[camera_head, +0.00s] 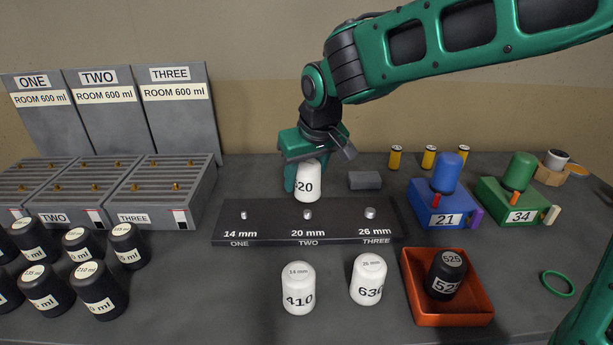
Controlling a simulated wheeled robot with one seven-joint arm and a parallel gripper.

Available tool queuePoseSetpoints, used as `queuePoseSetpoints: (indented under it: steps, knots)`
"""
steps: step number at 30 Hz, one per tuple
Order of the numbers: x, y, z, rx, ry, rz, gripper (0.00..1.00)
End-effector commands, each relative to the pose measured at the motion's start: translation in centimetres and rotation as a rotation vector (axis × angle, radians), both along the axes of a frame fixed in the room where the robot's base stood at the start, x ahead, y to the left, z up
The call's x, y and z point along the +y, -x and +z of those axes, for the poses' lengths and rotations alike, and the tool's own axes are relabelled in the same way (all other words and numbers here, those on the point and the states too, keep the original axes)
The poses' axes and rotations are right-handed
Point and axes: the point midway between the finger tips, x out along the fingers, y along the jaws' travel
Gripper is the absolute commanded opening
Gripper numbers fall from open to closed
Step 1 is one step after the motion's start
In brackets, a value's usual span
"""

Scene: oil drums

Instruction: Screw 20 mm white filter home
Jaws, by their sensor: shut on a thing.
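A white filter (306,183) with a partly covered number ending in 20 is held upright by my gripper (304,172), which is shut on it. The black bar (260,222) carries three metal studs marked 14 mm ONE, 20 mm TWO and 26 mm THREE. The 20 mm stud (308,214) shows bare just below the filter's lower edge. The filter seems apart from it; whether it is right above or behind the stud I cannot tell. The 14 mm stud (243,215) and 26 mm stud (370,213) are also bare.
White filters 410 (298,289) and 630 (367,279) stand in front of the bar. An orange tray (460,317) holds a black filter (446,274). Black canisters (97,291) crowd the left front. Blue (445,200) and green (505,201) units stand right; a grey block (364,180) lies behind.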

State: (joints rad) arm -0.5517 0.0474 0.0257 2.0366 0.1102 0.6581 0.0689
Motion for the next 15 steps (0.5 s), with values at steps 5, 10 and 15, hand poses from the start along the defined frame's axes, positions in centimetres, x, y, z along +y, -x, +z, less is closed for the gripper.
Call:
queuePoseSetpoints:
  steps: [5, 10, 15]
  knots:
    - [0.05, 0.0, 0.03, -0.001, 0.0, 0.0, 0.16]
    - [0.07, 0.01, -0.07, -0.001, 0.0, 0.001, 0.16]
    - [0.07, 0.02, -0.66, 0.001, 0.001, 0.001, 0.16]
